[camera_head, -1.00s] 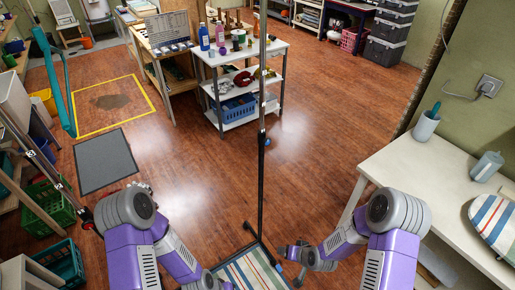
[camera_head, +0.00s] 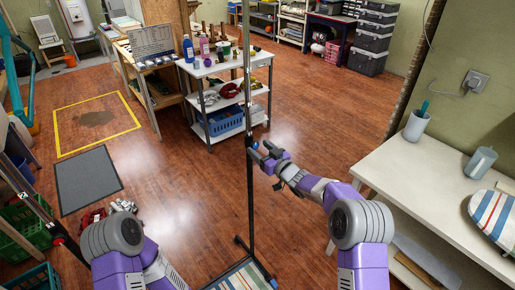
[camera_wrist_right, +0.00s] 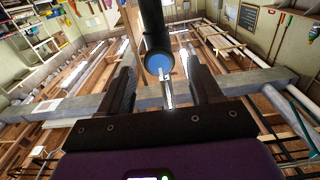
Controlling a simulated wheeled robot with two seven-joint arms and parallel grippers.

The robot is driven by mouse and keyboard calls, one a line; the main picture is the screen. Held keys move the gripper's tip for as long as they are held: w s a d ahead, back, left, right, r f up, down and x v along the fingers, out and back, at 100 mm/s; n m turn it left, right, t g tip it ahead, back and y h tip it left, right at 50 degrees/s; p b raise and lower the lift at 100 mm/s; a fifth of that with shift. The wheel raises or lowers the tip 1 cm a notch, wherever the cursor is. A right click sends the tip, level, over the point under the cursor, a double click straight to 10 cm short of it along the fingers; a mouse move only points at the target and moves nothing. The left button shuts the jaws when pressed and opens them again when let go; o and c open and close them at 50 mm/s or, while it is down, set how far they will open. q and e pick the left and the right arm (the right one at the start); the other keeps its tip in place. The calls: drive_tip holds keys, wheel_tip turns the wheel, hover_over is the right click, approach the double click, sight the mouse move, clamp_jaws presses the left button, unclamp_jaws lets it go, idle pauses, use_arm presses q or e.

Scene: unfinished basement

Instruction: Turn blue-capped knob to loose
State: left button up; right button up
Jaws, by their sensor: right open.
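A thin upright pole (camera_head: 248,85) stands in front of me, silver above and black below. The blue-capped knob (camera_head: 250,142) sits on its black collar. In the right wrist view the round blue cap (camera_wrist_right: 159,64) faces the camera at the end of a black cylinder. My right gripper (camera_head: 262,151) is open, close beside the knob. In the wrist view its two fingers lie left and right of the cap with gaps; whether they reach the knob's depth is unclear. My left arm is at the lower left; its gripper is out of view.
The pole's base (camera_head: 242,264) stands on the floor by a striped mat (camera_head: 236,277). A white table (camera_head: 425,190) with a cup and canister is at right. A white shelf cart (camera_head: 230,68) stands behind the pole. Open floor lies between.

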drive_tip(key=shift+x, duration=1.05)
drive_tip(key=c, duration=1)
